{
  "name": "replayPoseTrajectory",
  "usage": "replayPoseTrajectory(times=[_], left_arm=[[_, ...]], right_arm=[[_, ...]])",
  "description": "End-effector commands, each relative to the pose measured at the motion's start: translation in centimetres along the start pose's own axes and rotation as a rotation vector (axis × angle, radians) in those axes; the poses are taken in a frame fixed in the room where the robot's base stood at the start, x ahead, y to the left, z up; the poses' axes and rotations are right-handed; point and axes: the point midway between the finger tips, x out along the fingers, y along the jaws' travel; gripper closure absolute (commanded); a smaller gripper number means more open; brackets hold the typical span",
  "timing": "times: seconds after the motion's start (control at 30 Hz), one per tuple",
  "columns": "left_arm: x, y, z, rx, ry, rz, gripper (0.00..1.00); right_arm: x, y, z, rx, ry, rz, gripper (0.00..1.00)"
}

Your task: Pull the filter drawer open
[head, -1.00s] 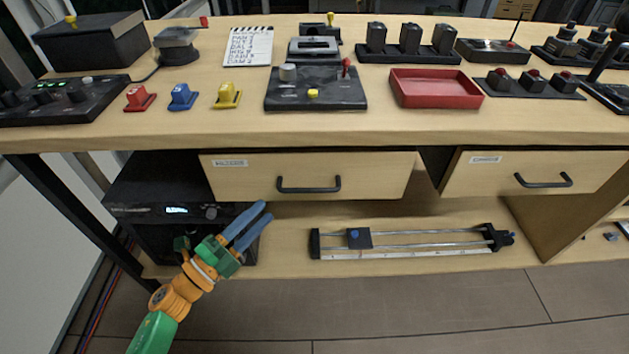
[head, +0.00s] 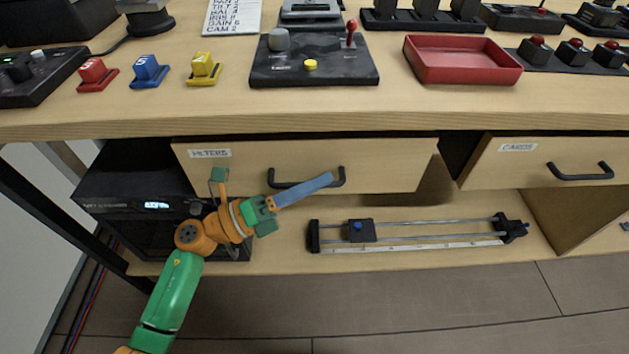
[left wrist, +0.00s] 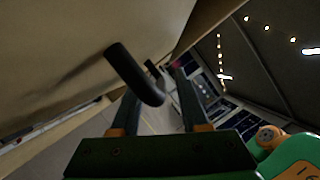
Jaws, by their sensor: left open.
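The filter drawer (head: 370,170) is the left wooden drawer under the tabletop, with a label reading FILTERS. Its front looks roughly in line with the other drawer's. Its black bar handle (head: 342,178) is partly covered by the blue fingers of my left gripper (head: 328,180). In the left wrist view the handle (left wrist: 125,70) reaches into the gap between the two spread fingers of my left gripper (left wrist: 158,82). The gripper is open; contact with the handle cannot be told. My right gripper is not in view.
The CARDS drawer (head: 535,165) is to the right. A rail slider (head: 420,232) lies on the lower shelf (head: 285,250), and a black device (head: 130,180) stands there behind my left arm. A red tray (head: 465,72) and control boxes stand on the tabletop (head: 300,115).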

Motion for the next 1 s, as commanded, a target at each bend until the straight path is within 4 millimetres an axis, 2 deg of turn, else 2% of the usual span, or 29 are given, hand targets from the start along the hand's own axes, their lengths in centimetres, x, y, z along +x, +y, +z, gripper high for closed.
replayPoseTrajectory(times=[0.03, 0.07, 0.2, 0.23, 1.0], left_arm=[[-0.02, 0.02, -0.01, 0.000, 0.000, 0.000, 0.55], [-0.02, 0.02, -0.01, 0.000, 0.000, 0.000, 0.61], [-0.04, 0.02, -0.01, -0.001, 0.000, 0.000, 0.98], [-0.04, 0.02, -0.01, -0.001, 0.000, 0.000, 1.00], [-0.06, 0.02, 0.01, -0.001, -0.001, 0.000, 1.00]], right_arm=[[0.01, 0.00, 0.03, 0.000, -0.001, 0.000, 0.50], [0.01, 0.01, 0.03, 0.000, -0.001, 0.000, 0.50], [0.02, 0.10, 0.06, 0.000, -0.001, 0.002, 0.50], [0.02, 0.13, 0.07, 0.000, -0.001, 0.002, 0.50], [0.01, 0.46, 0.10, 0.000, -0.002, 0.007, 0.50]])
